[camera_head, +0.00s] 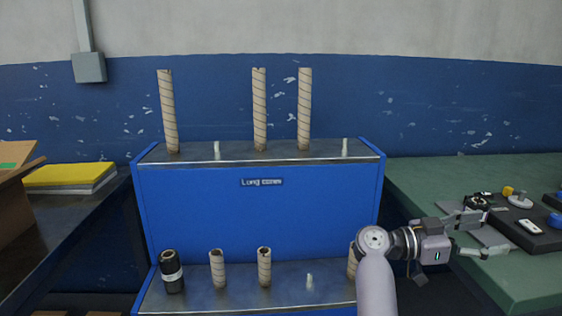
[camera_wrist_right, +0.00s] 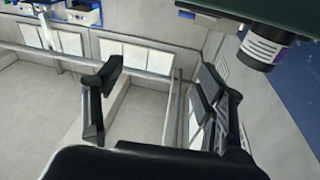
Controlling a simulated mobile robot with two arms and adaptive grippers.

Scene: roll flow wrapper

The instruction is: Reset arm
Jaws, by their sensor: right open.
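My right gripper (camera_head: 493,231) is at the right of the head view, with its arm coming up from below. It reaches to the right over the near edge of the green table (camera_head: 425,180). In the right wrist view the gripper (camera_wrist_right: 160,75) has its two dark fingers well apart, with nothing between them. Its arm hides part of the rack's lower right corner in the head view. My left gripper is not in view.
A blue rack (camera_head: 258,215) holds several cardboard cores; some pegs are bare. A black roll (camera_head: 171,272) stands lower left. A dark tray (camera_head: 510,228) with small parts lies by the right gripper. A labelled dark roll (camera_wrist_right: 266,45) shows upper right in the wrist view.

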